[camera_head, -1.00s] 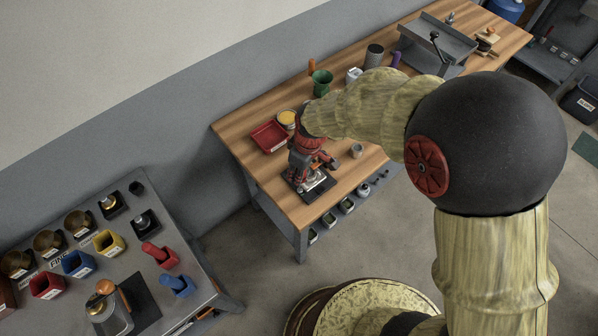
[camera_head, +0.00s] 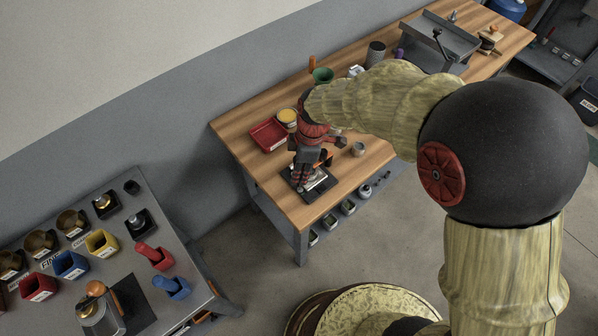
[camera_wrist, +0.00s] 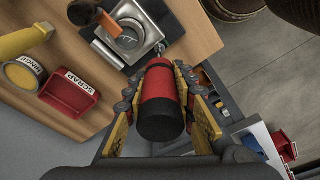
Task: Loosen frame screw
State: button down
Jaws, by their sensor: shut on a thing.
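My gripper (camera_wrist: 158,88) is shut on a red and black screwdriver (camera_wrist: 160,118), with a finger on each side of its handle. The thin metal shaft points away from the wrist camera, toward the near edge of a silver frame (camera_wrist: 127,33). I cannot tell whether the tip touches it, and I cannot make out a screw. The frame has an orange-handled part (camera_wrist: 107,22) over it and sits on a dark mat (camera_wrist: 172,25). In the head view my gripper (camera_head: 308,170) is above the mat (camera_head: 318,193) and hides part of the frame.
A small grey cup (camera_head: 358,149) stands to the right. A green cup (camera_head: 323,75) is farther back. A grey side table (camera_head: 185,245) is at lower left.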

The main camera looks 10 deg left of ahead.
jog(key=shift+n, duration=0.4)
jog(key=n+b, duration=0.1)
jog(key=n, duration=0.2)
jog(key=shift+n+g, duration=0.3)
jog(key=shift+n+h, duration=0.3)
jog(key=shift+n, duration=0.8)
jog(key=shift+s+n+b, duration=0.1)
jog(key=shift+n+b, duration=0.2)
jog(key=shift+n, duration=0.5)
jog(key=shift+n+g, duration=0.3)
jog(key=shift+n, duration=0.8)
jog(key=shift+d+n+h, duration=0.1)
jog(key=shift+n+h, duration=0.2)
jog(key=shift+n, duration=0.5)
